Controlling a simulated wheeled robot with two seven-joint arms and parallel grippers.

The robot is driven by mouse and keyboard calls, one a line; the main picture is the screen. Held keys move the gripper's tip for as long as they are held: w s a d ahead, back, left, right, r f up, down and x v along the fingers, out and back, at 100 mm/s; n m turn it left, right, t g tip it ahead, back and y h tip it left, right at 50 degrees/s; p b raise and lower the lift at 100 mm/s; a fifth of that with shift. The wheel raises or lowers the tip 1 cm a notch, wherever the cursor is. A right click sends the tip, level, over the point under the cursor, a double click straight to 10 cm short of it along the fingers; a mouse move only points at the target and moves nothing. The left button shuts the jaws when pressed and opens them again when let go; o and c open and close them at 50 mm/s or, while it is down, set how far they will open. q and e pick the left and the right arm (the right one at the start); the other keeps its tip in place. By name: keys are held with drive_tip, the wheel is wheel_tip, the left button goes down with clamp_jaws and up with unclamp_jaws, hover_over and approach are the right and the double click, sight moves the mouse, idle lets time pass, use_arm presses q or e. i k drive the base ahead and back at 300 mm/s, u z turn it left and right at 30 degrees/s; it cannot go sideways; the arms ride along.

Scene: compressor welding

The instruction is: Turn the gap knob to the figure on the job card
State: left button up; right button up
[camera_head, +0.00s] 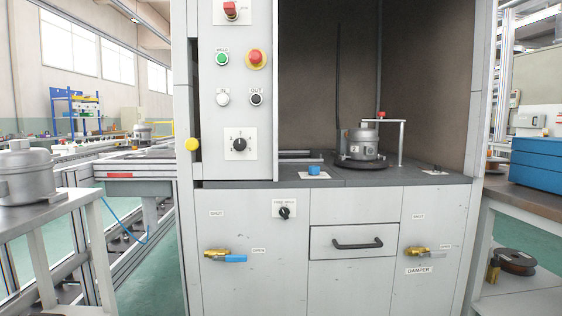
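A black rotary knob (239,145) sits on a white scale plate low on the grey control panel; its figures are too small to read. A smaller black knob (285,212) on a white plate is on the cabinet front below the worktop. A blue knob-like piece (314,170) stands on the dark worktop. I cannot tell from the lettering which one is the gap knob. No job card can be made out. Neither of my grippers is in view.
The panel also has a green button (222,58), a red emergency stop (256,59) and IN and OUT buttons. A compressor (361,145) stands in the booth. Side tables flank the cabinet.

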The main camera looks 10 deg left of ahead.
sight(311, 170)
drive_tip(key=u, duration=0.5)
drive_tip(key=i, duration=0.45)
drive_tip(key=u, duration=0.45)
